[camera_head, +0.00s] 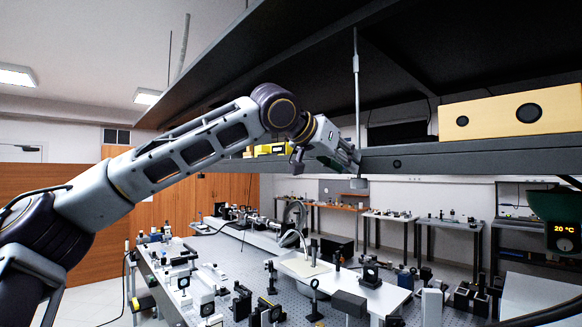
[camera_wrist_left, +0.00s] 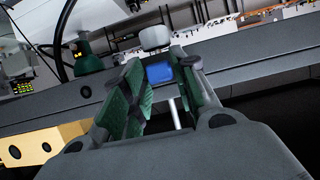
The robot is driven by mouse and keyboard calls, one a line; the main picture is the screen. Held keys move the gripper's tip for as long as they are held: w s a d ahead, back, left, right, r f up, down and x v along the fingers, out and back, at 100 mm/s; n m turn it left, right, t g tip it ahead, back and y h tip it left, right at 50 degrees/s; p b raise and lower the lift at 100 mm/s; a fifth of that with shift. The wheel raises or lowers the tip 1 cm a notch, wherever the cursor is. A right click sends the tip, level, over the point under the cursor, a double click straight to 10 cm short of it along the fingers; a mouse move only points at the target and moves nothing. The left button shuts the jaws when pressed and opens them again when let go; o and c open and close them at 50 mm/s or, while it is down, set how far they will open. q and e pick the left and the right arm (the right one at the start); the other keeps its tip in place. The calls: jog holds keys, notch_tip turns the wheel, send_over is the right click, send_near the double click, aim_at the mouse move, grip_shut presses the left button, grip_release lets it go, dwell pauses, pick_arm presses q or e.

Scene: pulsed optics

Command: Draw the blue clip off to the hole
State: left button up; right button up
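The blue clip (camera_wrist_left: 160,73) shows in the left wrist view between my left fingertips, against the grey beam. A pale rounded block (camera_wrist_left: 154,38) shows just above it. My left gripper (camera_wrist_left: 160,78) has its green-padded fingers apart, one on each side of the clip; I see no clear contact. In the head view my left gripper (camera_head: 345,156) is at the shelf beam, and the clip cannot be made out there. A dark round hole (camera_wrist_left: 86,92) shows in the beam face, left of the clip in the wrist view. My right gripper is not in view.
The grey shelf beam (camera_head: 460,160) runs across at gripper height, with a dark shelf above. A yellow box (camera_head: 512,112) sits on it at right. A thin vertical rod (camera_head: 356,90) rises near the gripper. Below, the optical table (camera_head: 255,270) carries many mounts.

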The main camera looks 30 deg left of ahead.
pick_arm(q)
grip_shut()
jog(key=shift+s+f, duration=0.15)
jog(key=shift+s+a+b, duration=0.3)
jog(key=shift+s, duration=0.25)
jog(key=shift+s, duration=0.15)
jog(key=shift+s+a+b, duration=0.25)
jog(key=shift+s, duration=0.45)
jog(key=shift+s+a+b, duration=0.3)
jog(key=shift+s, duration=0.4)
jog(key=shift+s+a+b, duration=0.25)
jog(key=shift+s, duration=0.45)
